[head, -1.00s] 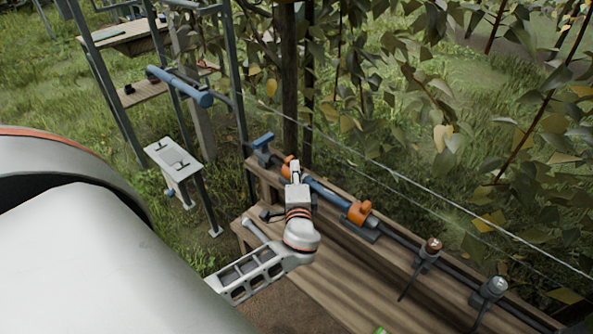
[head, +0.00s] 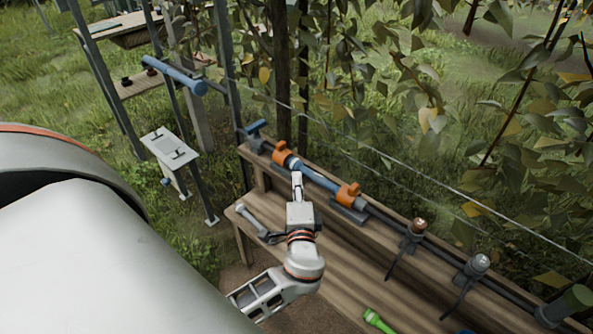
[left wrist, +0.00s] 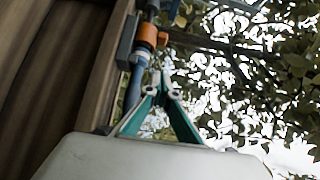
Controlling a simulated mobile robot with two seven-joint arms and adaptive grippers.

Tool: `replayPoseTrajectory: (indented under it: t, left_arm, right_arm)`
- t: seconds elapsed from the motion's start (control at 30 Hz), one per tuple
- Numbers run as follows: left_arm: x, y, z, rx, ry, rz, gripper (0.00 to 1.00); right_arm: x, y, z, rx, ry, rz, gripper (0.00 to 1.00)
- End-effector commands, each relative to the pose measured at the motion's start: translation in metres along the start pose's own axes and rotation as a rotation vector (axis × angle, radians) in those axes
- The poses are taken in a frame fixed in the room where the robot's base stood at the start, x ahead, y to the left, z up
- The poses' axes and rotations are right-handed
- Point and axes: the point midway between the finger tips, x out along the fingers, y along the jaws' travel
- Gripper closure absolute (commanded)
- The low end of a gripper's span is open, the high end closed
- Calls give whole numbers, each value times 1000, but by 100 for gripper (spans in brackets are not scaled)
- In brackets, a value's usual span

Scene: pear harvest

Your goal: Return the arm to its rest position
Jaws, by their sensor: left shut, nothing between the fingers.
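My left gripper (head: 297,180) is over the wooden bench (head: 345,265) in the head view, in front of the blue pipe with orange valves. In the left wrist view its green-edged fingers (left wrist: 160,82) meet at the tips, with nothing between them. The blue pipe (head: 316,177) lies along the raised back ledge of the bench, with an orange valve (head: 347,194) on it. I cannot tell how far the fingertips are from the pipe. My right gripper is in neither view.
A wrench (head: 250,222) lies on the bench left of the gripper. A green-handled tool (head: 377,320) lies at the front. Fittings (head: 415,232) stand along the back ledge. A metal frame with a blue tube (head: 176,79) stands at left. Leafy branches (head: 420,110) hang behind the bench.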

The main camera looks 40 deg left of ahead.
Motion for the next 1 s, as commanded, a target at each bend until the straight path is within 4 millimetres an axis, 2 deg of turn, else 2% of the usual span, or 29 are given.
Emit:
replayPoseTrajectory:
  t: [0.1, 0.37, 0.47, 0.53, 0.63, 0.7, 0.8, 0.9, 1.0]
  left_arm:
    - [-7, 0, 1, 1, -1, 0, 100]
    - [-10, 3, 0, -4, 6, 13, 100]
    - [-18, 25, 0, -35, 42, 91, 100]
    - [-31, 54, 0, -82, 89, 197, 100]
    - [-66, 104, -2, -198, 176, 403, 100]
    - [-99, 134, -4, -304, 234, 552, 100]
    - [-149, 161, -6, -476, 295, 741, 100]
    - [-194, 171, -6, -655, 327, 890, 100]
    - [-225, 170, -3, -812, 335, 989, 100]
  right_arm:
    - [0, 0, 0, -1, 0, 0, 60]
    - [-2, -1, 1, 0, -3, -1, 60]
    - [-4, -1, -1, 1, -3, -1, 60]
    - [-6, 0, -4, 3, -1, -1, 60]
    - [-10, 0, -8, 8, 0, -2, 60]
    - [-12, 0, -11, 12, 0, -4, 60]
    - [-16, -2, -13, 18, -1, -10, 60]
    - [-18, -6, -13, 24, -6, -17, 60]
    - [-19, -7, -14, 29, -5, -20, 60]
